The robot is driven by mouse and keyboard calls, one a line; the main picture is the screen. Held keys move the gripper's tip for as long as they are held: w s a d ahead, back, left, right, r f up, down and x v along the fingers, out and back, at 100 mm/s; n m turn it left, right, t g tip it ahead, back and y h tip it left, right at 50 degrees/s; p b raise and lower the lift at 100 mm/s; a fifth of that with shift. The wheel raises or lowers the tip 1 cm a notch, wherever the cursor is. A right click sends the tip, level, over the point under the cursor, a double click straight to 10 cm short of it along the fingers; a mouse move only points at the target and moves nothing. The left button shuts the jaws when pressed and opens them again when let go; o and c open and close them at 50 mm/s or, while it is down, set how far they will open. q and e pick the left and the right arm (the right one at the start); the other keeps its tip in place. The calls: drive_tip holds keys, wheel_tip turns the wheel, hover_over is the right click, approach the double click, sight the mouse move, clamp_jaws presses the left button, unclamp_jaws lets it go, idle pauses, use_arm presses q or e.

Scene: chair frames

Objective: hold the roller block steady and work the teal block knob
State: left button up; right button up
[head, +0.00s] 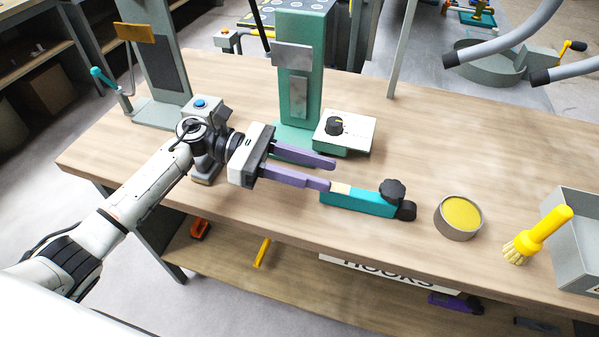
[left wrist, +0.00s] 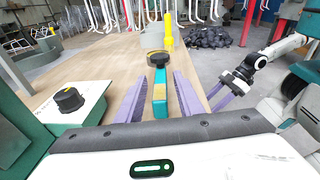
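The teal block (head: 358,202) lies on the bench near its front edge, with a tan band at its left part. It carries a black knob (head: 392,189) on top and a dark roller (head: 406,211) at its right end. My left gripper (head: 333,175) is open, its purple fingers pointing at the block's left end. In the left wrist view the teal block (left wrist: 160,98) shows between the spread fingers, with gaps on both sides; touch is not visible. My right gripper (left wrist: 218,92) shows only in the left wrist view, fingers apart and empty, right of the block.
A green stand (head: 300,75) and a white box with a dial (head: 359,134) stand behind my left gripper. A yellow-topped tin (head: 459,218), a yellow brush (head: 540,232) and a grey bin (head: 578,245) lie to the right. The bench behind the block and tin is clear.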

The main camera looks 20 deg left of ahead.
sight(337, 191)
use_arm(q)
drive_tip(key=a, duration=0.1)
drive_tip(key=a+f+y, duration=0.1)
drive_tip(key=a+f, duration=0.1)
drive_tip(key=shift+w+m+g+y, duration=0.3)
drive_tip(key=shift+m+y, duration=0.1)
drive_tip(key=shift+s+f, duration=0.1)
drive_tip(key=shift+f, duration=0.2)
drive_tip(key=x, duration=0.7)
drive_tip(key=shift+d+f, duration=0.15)
drive_tip(key=shift+d, duration=0.15)
clamp_jaws()
drive_tip(key=shift+s+f, duration=0.1)
drive_tip(key=shift+f, duration=0.05)
drive_tip(key=shift+o, duration=0.7)
unclamp_jaws()
drive_tip(key=shift+c, duration=0.2)
